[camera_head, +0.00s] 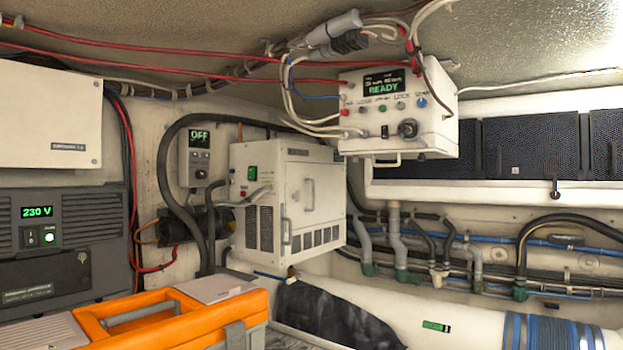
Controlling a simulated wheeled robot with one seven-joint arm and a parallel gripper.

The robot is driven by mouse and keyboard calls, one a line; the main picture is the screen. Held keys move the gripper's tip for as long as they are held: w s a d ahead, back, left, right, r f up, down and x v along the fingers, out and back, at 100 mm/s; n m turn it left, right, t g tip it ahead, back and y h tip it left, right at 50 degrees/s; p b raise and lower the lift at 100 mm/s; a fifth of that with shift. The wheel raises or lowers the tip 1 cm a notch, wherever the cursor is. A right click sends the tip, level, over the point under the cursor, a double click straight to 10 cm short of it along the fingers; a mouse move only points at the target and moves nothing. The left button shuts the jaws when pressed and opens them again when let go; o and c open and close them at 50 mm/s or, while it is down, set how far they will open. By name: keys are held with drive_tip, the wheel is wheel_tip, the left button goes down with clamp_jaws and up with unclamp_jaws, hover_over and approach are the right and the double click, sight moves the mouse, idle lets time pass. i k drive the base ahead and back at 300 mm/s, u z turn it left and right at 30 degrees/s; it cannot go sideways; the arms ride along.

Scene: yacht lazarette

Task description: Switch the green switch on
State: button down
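A green switch (252,173) sits on the front of the white metal cabinet (265,205) in the middle of the view, at the upper left of its face. A small red button (243,194) is just below it. The switch is small here, and I cannot tell which way it is set. A thin tube runs across the cabinet face below the switch. My gripper is not in view.
A grey unit (75,225) reading 230 V stands left, with a rocker switch and lit green button. A wall controller (199,150) reads OFF. An overhead control box (430,143) reads READY. An orange toolbox (130,320) fills the lower left foreground. Hoses and cables cross the walls.

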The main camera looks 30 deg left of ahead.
sight(251, 170)
drive_tip(key=u, duration=0.2)
drive_tip(key=i, duration=1.4)
drive_tip(key=u, duration=1.4)
drive_tip(key=i, duration=0.8)
drive_tip(key=u, duration=0.8)
